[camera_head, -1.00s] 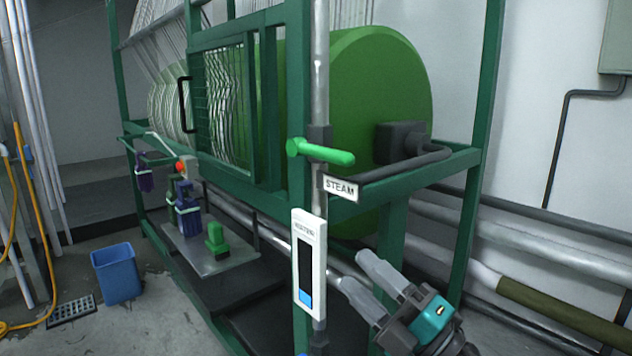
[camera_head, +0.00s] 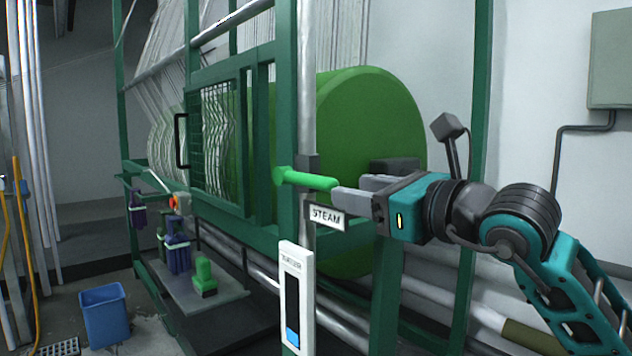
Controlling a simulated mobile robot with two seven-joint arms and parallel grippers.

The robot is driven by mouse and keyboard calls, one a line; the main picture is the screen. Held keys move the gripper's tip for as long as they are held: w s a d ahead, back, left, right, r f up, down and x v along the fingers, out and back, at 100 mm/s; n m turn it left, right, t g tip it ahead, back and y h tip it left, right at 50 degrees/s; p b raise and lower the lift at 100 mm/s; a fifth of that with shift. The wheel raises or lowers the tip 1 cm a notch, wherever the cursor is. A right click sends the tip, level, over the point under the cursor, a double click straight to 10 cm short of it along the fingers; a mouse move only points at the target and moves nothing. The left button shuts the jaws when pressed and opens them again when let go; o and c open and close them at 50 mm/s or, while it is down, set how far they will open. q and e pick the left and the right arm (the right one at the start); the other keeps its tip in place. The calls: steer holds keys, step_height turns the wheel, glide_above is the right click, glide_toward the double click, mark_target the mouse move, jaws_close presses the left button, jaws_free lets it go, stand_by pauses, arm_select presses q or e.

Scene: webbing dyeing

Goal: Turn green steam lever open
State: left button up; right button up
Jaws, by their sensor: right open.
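The green steam lever (camera_head: 308,180) sticks out to the right from the vertical steel pipe, roughly level, above the STEAM sign (camera_head: 327,217). My right gripper (camera_head: 350,193) comes in from the right with its fingers pointing left. It is open, and its fingertips are at the lever's free right end. I cannot tell whether they touch the lever or stand just in front of or beside it. My left gripper is not in view.
A green machine frame (camera_head: 258,228) surrounds the large green drum (camera_head: 368,125). Several bottles (camera_head: 178,247) stand on a low shelf (camera_head: 228,291). A blue bucket (camera_head: 104,316) is on the floor at left.

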mark_target(316, 183)
steer(key=p+x, duration=0.1)
steer(key=x, duration=0.8)
steer(key=shift+w+a, duration=0.25)
steer(key=shift+w, duration=0.05)
jaws_close()
